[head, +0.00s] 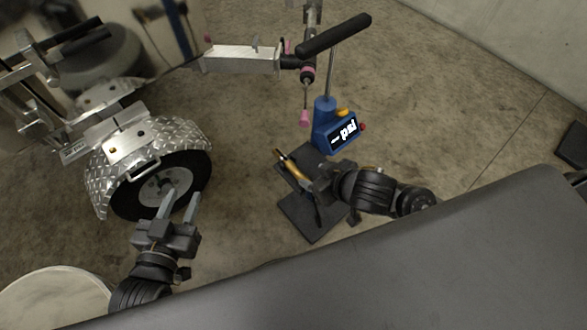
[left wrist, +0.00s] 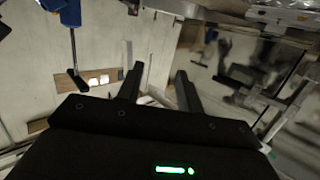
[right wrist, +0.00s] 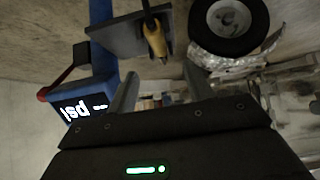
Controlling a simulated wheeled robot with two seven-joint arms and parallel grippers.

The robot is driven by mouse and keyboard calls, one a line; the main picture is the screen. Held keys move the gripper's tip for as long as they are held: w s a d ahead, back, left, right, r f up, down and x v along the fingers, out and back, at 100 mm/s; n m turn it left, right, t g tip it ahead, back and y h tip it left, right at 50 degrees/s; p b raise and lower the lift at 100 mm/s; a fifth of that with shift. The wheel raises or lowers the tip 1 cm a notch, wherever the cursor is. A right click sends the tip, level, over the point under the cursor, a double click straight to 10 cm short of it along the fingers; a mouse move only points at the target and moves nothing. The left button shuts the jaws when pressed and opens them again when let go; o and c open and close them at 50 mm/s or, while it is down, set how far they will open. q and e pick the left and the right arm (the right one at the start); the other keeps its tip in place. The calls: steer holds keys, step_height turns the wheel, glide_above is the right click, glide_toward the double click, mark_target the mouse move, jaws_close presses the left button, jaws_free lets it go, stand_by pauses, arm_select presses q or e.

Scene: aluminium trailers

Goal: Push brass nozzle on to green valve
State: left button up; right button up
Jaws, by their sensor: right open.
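The brass nozzle (head: 293,169) is by the blue pump in the head view, close to my right gripper (head: 301,166). In the right wrist view the nozzle (right wrist: 154,40) lies past the open fingers against a dark plate, with a dark hose at its end. My right gripper is open, with nothing seen between its fingers. My left gripper (head: 182,197) is open and empty in front of the trailer wheel (head: 150,190). The wheel also shows in the right wrist view (right wrist: 229,17).
The blue pump (head: 325,122) with a lit psi display and black handle (head: 334,36) stands by a dark base plate (head: 308,219). The trailer's silver fender (head: 112,160) covers the wheel top. A metal trailer arm (head: 240,60) is behind.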

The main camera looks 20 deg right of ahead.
mark_target(297, 170)
arm_select(q)
steer(key=s+d+r+m+t+h+b, duration=0.1)
steer(key=d+r+t+h, duration=0.2)
steer(key=r, duration=0.2)
steer(key=shift+r+h+b, duration=0.3)
steer(key=shift+r+b, duration=0.05)
arm_select(e)
steer(key=x, duration=0.5)
steer(key=shift+w+f, duration=0.15)
steer(key=shift+f, duration=0.1)
steer(key=b+x, duration=0.1)
steer(key=x, duration=0.3)
steer(key=shift+w+f+b, duration=0.1)
steer(key=shift+f+b, duration=0.05)
steer(key=shift+b, duration=0.25)
steer(key=shift+w+f, duration=0.2)
steer(key=shift+w, duration=0.1)
arm_select(q)
steer(key=r+t, duration=0.1)
steer(key=r+t+h, duration=0.1)
steer(key=a+r+t, duration=0.1)
steer(key=r, duration=0.1)
steer(key=shift+s+t+h, duration=0.3)
steer(key=shift+t+h, duration=0.1)
arm_select(e)
steer(key=shift+c, duration=0.4)
jaws_close()
